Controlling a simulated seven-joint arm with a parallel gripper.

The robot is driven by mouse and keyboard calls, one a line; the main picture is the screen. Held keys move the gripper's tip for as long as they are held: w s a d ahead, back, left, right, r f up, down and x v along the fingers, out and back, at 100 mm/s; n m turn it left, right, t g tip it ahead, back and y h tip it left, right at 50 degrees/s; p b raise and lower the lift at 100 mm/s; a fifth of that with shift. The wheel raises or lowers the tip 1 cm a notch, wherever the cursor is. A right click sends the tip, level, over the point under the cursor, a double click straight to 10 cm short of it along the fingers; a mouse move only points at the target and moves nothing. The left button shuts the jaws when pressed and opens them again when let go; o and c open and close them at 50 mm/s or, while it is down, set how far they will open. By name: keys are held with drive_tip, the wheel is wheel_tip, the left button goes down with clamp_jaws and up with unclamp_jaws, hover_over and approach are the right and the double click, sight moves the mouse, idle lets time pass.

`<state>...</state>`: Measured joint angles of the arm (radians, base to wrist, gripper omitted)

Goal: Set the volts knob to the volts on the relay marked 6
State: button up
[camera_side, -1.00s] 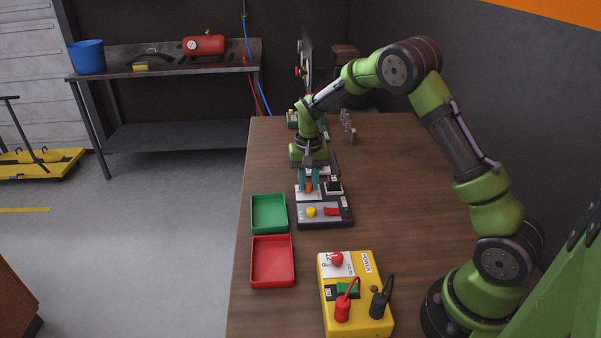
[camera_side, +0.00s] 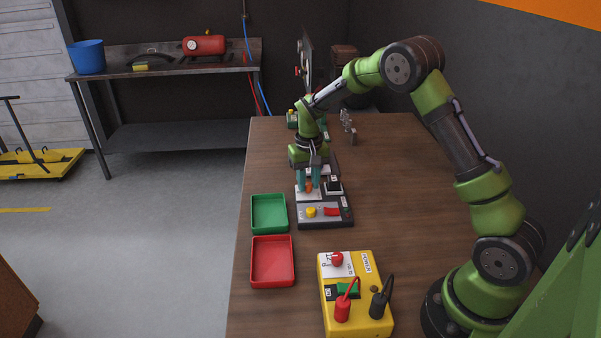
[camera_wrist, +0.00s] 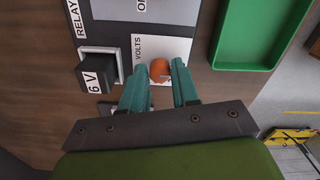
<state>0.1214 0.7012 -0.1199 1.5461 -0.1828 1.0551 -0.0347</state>
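The orange volts knob (camera_wrist: 160,70) sits on a white plate marked VOLTS (camera_wrist: 176,48). In the side view the knob (camera_side: 309,187) shows between my fingers. My gripper (camera_wrist: 161,68) has its two teal fingers down on either side of the knob and appears closed on it; their tips partly cover its sides. The relay (camera_wrist: 97,80) is a dark block with a white label that looks like 6 V, in a socket beside the plate. It also shows in the side view (camera_side: 334,186). The plate's scale marks are mostly hidden by the fingers.
The grey panel (camera_side: 340,220) in front carries a yellow button and a red switch. A green tray (camera_side: 269,197) and a red tray (camera_side: 252,262) lie to its left. A yellow power box (camera_side: 328,316) with leads stands nearer. The table's right side is clear.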

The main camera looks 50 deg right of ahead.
sight(308, 183)
drive_tip(key=o, duration=0.3)
wheel_tip(308, 183, up, 17)
idle(0.6)
drive_tip(key=shift+f, duration=0.1)
drive_tip(key=s+a+r+t, duration=0.1)
drive_tip(key=s+a+t, duration=0.1)
drive_tip(key=s+a, duration=0.2)
drive_tip(key=s+a+r+n+t+y, duration=0.1)
drive_tip(key=s+a, duration=0.3)
drive_tip(key=s, duration=0.7)
drive_tip(key=s+a+r+n+t+y, duration=0.1)
drive_tip(key=s+a+t, duration=0.3)
drive_tip(key=s, duration=0.4)
drive_tip(key=shift+s+a+r, duration=0.25)
drive_tip(key=shift+a+r, duration=0.3)
drive_tip(key=shift+r, duration=0.1)
